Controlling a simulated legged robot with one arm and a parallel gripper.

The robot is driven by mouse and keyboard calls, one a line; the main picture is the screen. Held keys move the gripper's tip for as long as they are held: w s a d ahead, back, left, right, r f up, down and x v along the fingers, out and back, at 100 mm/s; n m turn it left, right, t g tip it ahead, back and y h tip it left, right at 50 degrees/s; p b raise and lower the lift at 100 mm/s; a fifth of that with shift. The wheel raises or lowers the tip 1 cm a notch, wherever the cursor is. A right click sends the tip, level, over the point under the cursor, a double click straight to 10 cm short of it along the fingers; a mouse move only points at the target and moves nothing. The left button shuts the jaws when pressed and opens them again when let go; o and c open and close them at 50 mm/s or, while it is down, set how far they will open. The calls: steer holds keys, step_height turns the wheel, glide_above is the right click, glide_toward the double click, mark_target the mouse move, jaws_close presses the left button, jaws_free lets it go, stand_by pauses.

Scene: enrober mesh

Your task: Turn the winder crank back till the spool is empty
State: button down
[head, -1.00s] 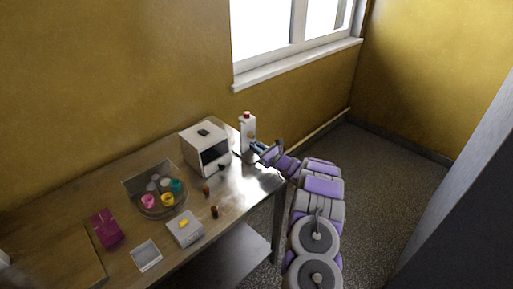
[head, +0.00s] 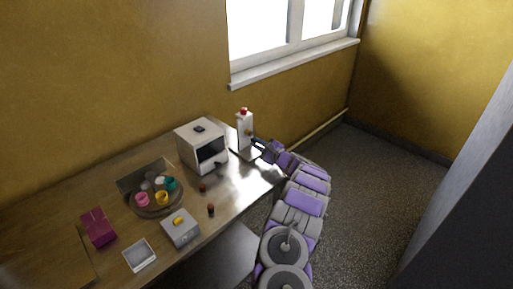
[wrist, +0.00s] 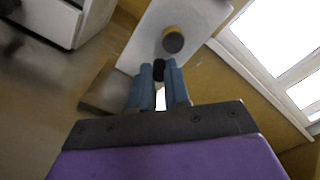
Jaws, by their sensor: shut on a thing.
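A round brass-coloured hub with a dark end (wrist: 173,40) sticks out of that face. My gripper (head: 254,141) is at the winder's right side. In the wrist view its blue fingers (wrist: 160,75) are shut on a small black crank knob (wrist: 158,69), just below and left of the hub. The crank arm is mostly hidden, and I cannot tell how full the spool is.
A white box with a dark front opening (head: 201,146) stands left of the winder. The window is behind.

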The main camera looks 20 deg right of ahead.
steer(key=shift+d+f+n, duration=0.2)
steer(key=shift+n, duration=0.7)
steer(key=n, duration=0.3)
steer(key=d+n, duration=0.1)
steer(key=shift+w+r+n, duration=0.2)
steer(key=shift+r+n, duration=0.1)
steer(key=n, duration=0.3)
steer(key=r+n, duration=0.1)
steer(key=n, duration=0.1)
steer(key=shift+w+d, duration=0.2)
steer(key=shift+d, duration=0.2)
steer(key=shift+r+n, duration=0.15)
steer(key=shift+n, duration=0.25)
steer(key=c, duration=1.1)
jaws_free()
steer(key=shift+d, duration=0.1)
steer(key=p+v, duration=0.4)
steer(key=v, duration=1.2)
steer(key=shift+s+d+p, duration=0.2)
steer(key=shift+s+p, duration=0.05)
steer(key=shift+p, duration=0.15)
steer(key=shift+s, duration=0.35)
